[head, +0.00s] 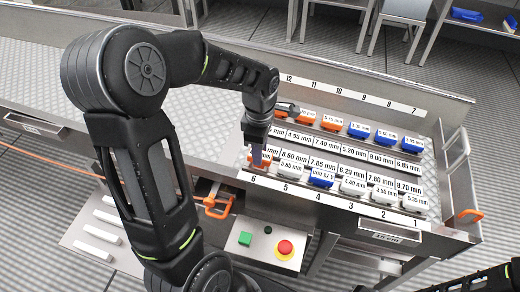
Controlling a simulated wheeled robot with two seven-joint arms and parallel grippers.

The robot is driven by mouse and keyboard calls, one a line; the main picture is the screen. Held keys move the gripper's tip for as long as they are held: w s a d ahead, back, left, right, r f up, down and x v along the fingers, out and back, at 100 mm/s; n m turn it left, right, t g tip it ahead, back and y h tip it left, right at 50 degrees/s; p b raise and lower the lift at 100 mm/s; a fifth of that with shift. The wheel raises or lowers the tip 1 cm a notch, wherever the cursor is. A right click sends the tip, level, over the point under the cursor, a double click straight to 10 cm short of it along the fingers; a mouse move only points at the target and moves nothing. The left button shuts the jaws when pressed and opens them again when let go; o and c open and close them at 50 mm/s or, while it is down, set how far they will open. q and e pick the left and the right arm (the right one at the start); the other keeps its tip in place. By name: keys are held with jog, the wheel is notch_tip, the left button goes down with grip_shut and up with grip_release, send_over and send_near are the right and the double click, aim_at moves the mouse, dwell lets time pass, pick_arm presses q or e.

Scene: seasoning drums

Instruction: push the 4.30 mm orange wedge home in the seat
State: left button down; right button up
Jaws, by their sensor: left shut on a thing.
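An orange wedge (254,164) sits at the place numbered 6, at the left end of the near row of the rack (300,196). My left gripper (257,163) points down over it and is shut on it. The fingers cover much of the wedge, so its size marking cannot be read, and I cannot tell how deep it sits in its seat. My right gripper is not in view; only a dark part of my right arm shows at the bottom right corner.
The near row also holds white wedges (353,187) and a blue wedge (321,179). The far row holds orange wedges (333,122) and blue wedges (358,130). A red button (285,248) and a green button (245,239) sit on the front panel. An orange-handled clamp (216,207) is left of them.

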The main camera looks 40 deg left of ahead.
pick_arm(q)
jog(key=shift+f+b, duration=0.5)
jog(key=shift+f, duration=0.2)
jog(key=c, duration=0.9)
grip_release()
jog(key=shift+r+p, duration=0.35)
jog(key=shift+r, duration=3.55)
